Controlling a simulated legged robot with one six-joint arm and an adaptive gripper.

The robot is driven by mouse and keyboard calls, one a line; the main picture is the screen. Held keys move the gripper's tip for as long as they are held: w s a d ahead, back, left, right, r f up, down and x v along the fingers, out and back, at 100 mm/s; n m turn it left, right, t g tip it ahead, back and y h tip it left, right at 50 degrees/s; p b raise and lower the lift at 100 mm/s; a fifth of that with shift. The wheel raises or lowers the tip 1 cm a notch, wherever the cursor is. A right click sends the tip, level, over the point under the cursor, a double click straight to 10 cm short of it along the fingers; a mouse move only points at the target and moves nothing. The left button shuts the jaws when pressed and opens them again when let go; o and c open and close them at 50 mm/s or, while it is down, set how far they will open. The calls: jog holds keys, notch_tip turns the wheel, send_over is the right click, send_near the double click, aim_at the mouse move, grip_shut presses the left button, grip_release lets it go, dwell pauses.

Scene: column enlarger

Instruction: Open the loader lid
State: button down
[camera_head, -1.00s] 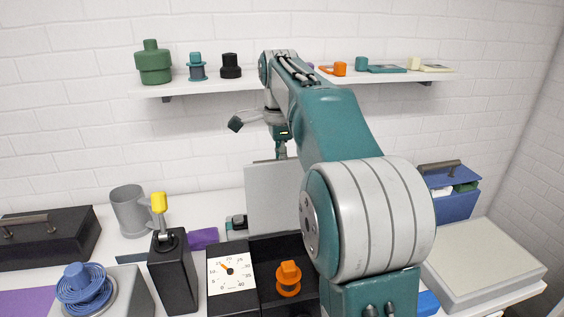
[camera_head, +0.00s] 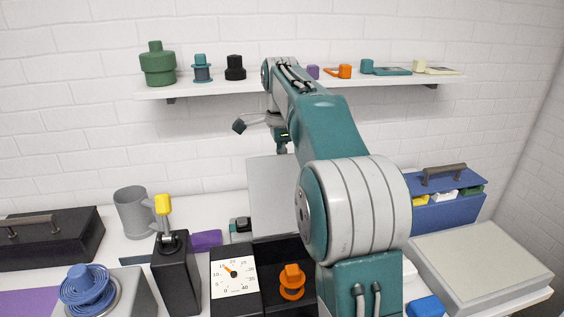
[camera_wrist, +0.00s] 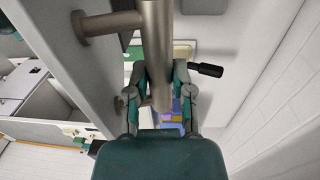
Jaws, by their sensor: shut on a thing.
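The grey loader lid (camera_head: 268,205) stands raised, close to upright, at the back of the dark loader box (camera_head: 258,253) in the head view. An orange knob-like piece (camera_head: 292,282) sits inside the open box. In the wrist view the lid's flat grey face (camera_wrist: 62,45) fills the left, with a round metal bar handle (camera_wrist: 157,45) on posts. My gripper (camera_wrist: 160,100) is shut on this handle, one finger on each side.
A dial (camera_head: 234,274) lies left of the open box. A black stand (camera_head: 174,272) with a yellow-tipped lever (camera_head: 163,205) is farther left, near a grey mug (camera_head: 133,213). A blue box (camera_head: 447,200) and a pale flat case (camera_head: 480,265) are at the right. A shelf (camera_head: 300,88) runs above.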

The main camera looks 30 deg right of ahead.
jog(key=shift+c, duration=2.4)
grip_release()
jog(key=shift+w, duration=0.15)
jog(key=shift+w+d+r, duration=0.1)
jog(key=shift+w+r, duration=0.1)
jog(key=shift+r, duration=1.6)
jog(key=shift+w+r, duration=0.15)
jog(key=shift+r, duration=1.65)
jog(key=shift+s, duration=0.1)
